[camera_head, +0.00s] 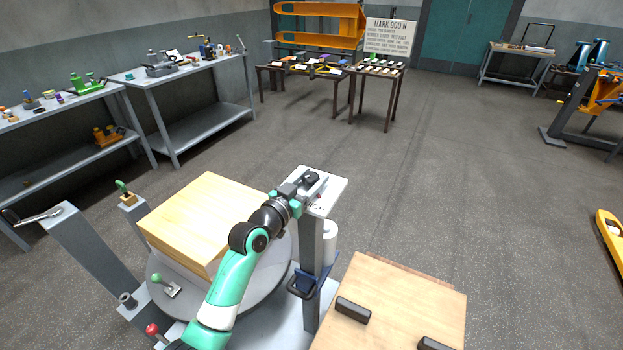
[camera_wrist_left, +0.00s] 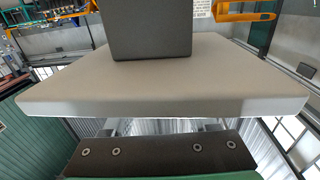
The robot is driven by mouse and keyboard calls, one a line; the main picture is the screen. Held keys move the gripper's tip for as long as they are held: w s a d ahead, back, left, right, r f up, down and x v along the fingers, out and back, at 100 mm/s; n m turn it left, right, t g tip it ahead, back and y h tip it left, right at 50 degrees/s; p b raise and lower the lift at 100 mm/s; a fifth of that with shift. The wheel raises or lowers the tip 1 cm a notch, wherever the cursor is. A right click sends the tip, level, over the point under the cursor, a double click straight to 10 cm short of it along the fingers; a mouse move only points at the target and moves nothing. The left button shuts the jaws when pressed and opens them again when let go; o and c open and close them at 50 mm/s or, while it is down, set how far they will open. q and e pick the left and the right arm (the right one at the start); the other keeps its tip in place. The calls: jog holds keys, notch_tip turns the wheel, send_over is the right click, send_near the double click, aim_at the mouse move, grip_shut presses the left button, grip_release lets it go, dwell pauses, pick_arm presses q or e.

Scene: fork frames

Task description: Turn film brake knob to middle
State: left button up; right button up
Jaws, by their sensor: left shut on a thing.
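A white panel (camera_head: 333,191) with small printed marks tops a grey post. My left gripper (camera_head: 309,180) reaches onto it from the front left and is shut on the dark film brake knob, which is mostly hidden by the fingers. Which way the knob points cannot be told. In the left wrist view a pale slab (camera_wrist_left: 165,85) fills the middle, with a dark block (camera_wrist_left: 152,35) rising beyond it. My right gripper is not in view.
A wooden block (camera_head: 200,215) stands on a grey round turntable (camera_head: 268,285) left of the post. A white roll (camera_head: 330,240) and a blue bracket (camera_head: 303,283) sit beside the post. A wooden top (camera_head: 400,300) with dark blocks is at the front right. Open floor lies beyond.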

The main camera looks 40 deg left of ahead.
pick_arm(q)
jog(key=shift+f+b, duration=0.2)
jog(key=shift+b, duration=0.25)
jog(key=m+h+b, duration=0.1)
jog(key=h+b, duration=0.1)
jog(key=b, duration=0.1)
jog(key=m+h+b, duration=0.1)
jog(key=h+b, duration=0.1)
jog(key=b, duration=0.1)
jog(key=m+h+b, duration=0.2)
jog(key=b, duration=0.1)
jog(key=shift+a+f+b, duration=0.1)
jog(key=shift+f+b, duration=0.2)
jog(key=shift+f, duration=0.05)
jog(key=r+m+h+p, duration=0.1)
jog(key=h+p, duration=0.1)
jog(key=p, duration=0.3)
jog(key=shift+r+g, duration=0.35)
jog(key=shift+g, duration=0.05)
jog(key=shift+d+f+m+h+p, duration=0.2)
jog(key=shift+f+m+h+p, duration=0.1)
jog(key=shift+p, duration=0.1)
jog(key=o, duration=1.3)
jog(key=shift+o, duration=0.2)
